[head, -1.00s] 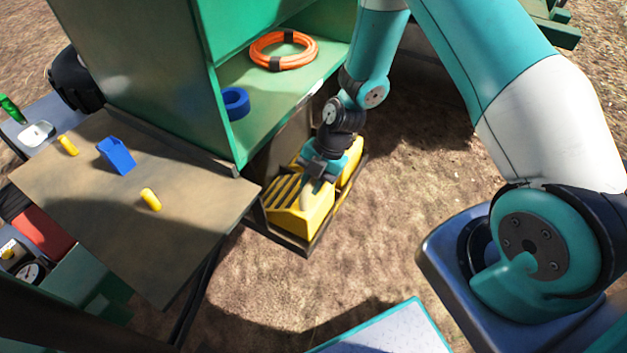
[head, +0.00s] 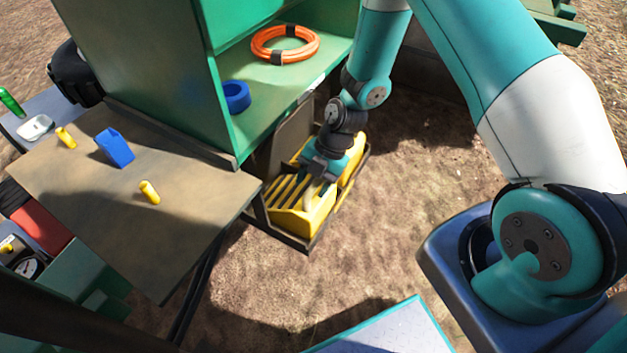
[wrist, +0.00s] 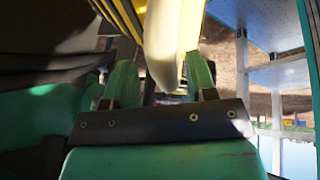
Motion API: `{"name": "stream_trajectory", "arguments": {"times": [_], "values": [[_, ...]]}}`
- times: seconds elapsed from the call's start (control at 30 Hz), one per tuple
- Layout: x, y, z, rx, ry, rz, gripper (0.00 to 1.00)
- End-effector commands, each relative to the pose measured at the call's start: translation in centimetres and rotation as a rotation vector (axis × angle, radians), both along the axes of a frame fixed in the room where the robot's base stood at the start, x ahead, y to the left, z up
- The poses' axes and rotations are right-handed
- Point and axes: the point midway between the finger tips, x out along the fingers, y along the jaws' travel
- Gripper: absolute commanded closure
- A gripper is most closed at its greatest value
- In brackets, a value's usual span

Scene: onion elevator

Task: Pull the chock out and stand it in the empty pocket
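A yellow ribbed chock (head: 318,214) sits in a dark low rack (head: 292,241) under the green cabinet. A second yellow piece (head: 352,163) stands behind it, partly hidden by my wrist. My gripper (head: 318,180) is down at the near chock, by a pale rounded grip on its top. In the wrist view, my green fingers (wrist: 160,82) stand on either side of this pale grip (wrist: 163,45). A narrow gap shows on the left finger's side, and the grip lies close to the right finger. I cannot make out an empty pocket; my wrist hides part of the rack.
The cabinet shelf (head: 262,110) above holds an orange hose coil (head: 285,44) and a blue ring (head: 236,96). A brown table (head: 185,215) at left carries a blue holder (head: 115,149) and yellow plugs (head: 149,192). Open ground lies right of the rack.

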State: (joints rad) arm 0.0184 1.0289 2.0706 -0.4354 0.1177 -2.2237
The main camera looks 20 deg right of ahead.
Motion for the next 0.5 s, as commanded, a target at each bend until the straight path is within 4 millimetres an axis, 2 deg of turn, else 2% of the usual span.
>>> {"name": "stream_trajectory", "arguments": {"times": [0.13,0.27,0.5], "values": [[-0.1,-0.2,0.1,-0.003,0.002,-0.001,0.48],[0.1,-0.8,1.6,-0.002,0.000,-0.003,0.48],[0.6,-3.2,6.9,-0.001,-0.004,-0.004,0.48]]}}
